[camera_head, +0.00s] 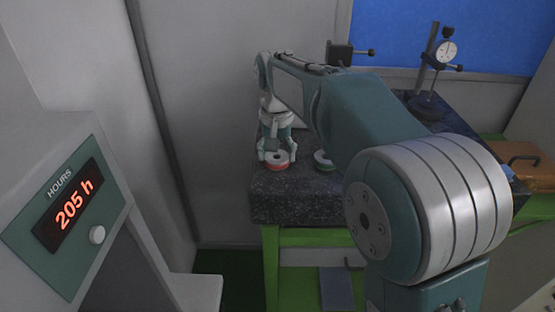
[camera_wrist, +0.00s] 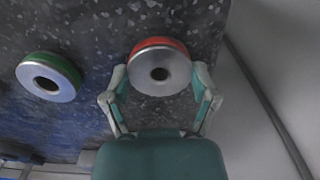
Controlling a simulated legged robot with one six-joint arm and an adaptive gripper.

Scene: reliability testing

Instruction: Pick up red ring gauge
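The red ring gauge (camera_wrist: 160,70), a metal ring with a central hole and a red band, lies flat on the dark speckled granite plate (camera_wrist: 100,25). My gripper (camera_wrist: 159,78) is open, with one finger on each side of the ring and its tips close to the ring's edge; I cannot tell whether they touch it. In the head view the red ring gauge (camera_head: 277,164) is near the plate's left front corner, and my gripper (camera_head: 276,155) points down over it.
A green ring gauge (camera_wrist: 50,78) lies left of the red one in the wrist view; in the head view my arm partly hides it. A dial gauge stand (camera_head: 430,75) is at the back right. A brown case (camera_head: 512,158) is at the right. A wall is close on the left.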

